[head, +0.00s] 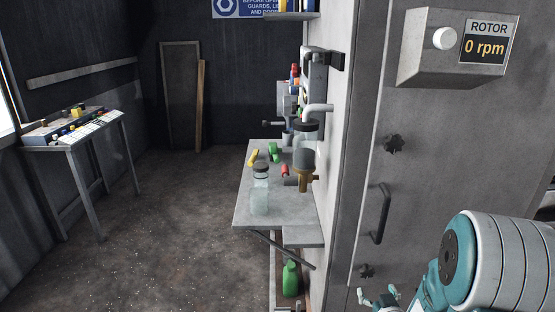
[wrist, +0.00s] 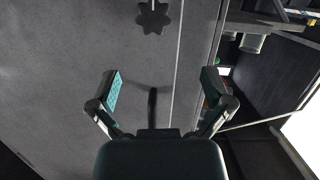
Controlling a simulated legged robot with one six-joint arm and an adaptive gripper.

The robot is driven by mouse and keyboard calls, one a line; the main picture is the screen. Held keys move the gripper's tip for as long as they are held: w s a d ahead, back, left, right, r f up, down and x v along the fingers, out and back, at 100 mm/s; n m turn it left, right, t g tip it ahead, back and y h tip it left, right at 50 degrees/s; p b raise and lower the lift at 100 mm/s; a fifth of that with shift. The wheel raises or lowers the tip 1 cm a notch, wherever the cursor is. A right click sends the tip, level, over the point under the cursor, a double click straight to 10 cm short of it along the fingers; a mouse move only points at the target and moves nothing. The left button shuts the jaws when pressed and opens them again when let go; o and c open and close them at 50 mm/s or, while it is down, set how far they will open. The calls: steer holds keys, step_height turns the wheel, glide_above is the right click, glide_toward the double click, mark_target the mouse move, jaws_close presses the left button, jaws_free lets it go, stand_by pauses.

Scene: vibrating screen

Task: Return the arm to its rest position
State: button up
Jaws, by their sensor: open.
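My gripper (head: 378,296) shows at the bottom of the head view, low in front of the grey machine cabinet, with my teal and white arm to its right. In the wrist view my gripper (wrist: 162,88) has its two teal-padded fingers spread wide with nothing between them. Beyond the fingers is the grey cabinet face with a dark door handle (wrist: 152,108) and a dark star knob (wrist: 152,17). I cannot tell how far the fingers are from the cabinet. In the head view the handle (head: 381,214) stands upright above my gripper.
A rotor box (head: 457,50) reading 0 rpm juts from the cabinet (head: 350,130). A wall shelf (head: 262,222) holds a glass jar (head: 260,190) and small coloured items. A green jug (head: 290,279) stands below. A control desk (head: 72,130) is at left. The middle floor is clear.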

step_height(320, 180, up, 7)
steer(key=s+a+g+h, duration=0.1)
steer(key=a+g, duration=0.1)
steer(key=g, duration=0.1)
steer(key=s+a+r+g, duration=0.2)
steer(key=s+a+r, duration=0.1)
steer(key=s, duration=0.4)
steer(key=s+a+r+g, duration=0.2)
steer(key=s+a+r, duration=0.1)
steer(key=s, duration=0.5)
steer(key=s+a+r+g+y, duration=0.1)
steer(key=s+a+r+g, duration=0.1)
steer(key=s+r, duration=0.2)
steer(key=s, duration=0.3)
steer(key=shift+s+a+r+m+g, duration=0.4)
stand_by(1.5)
